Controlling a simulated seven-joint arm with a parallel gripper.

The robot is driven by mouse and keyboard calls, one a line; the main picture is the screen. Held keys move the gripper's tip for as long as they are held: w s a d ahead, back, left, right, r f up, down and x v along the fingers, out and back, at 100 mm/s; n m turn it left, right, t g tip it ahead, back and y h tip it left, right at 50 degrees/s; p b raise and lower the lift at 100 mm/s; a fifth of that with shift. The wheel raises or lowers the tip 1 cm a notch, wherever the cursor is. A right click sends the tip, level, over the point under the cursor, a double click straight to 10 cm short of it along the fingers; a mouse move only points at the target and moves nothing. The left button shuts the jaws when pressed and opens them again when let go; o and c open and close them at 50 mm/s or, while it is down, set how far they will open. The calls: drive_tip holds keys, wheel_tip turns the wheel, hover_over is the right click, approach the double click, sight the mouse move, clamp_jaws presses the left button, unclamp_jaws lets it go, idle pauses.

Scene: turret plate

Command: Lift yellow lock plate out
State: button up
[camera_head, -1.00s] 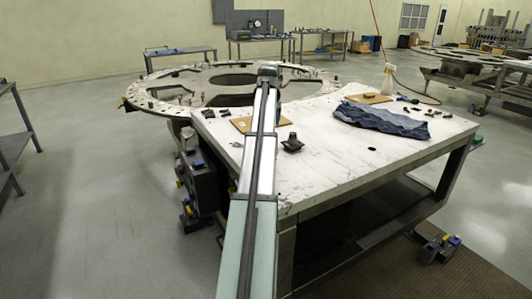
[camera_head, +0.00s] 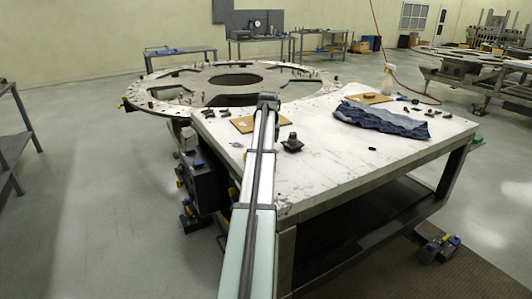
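The turret plate (camera_head: 160,82) is a large light ring with a central hole, wide cut-outs and several small dark fittings. I cannot make out a yellow lock plate for sure; a small yellow bit (camera_head: 123,104) shows at the ring's left edge. My arm reaches up from the bottom middle, and its dark far end appears in front of the ring's near right edge. My gripper's fingers do not show, so I cannot see what they touch or hold.
A white-topped bench (camera_head: 330,165) overlaps the ring's near right side in view. It bears a tan board (camera_head: 246,124), a dark fitting (camera_head: 292,143), a blue cloth (camera_head: 380,117), a spray bottle (camera_head: 388,78) and small dark parts. Open floor lies left.

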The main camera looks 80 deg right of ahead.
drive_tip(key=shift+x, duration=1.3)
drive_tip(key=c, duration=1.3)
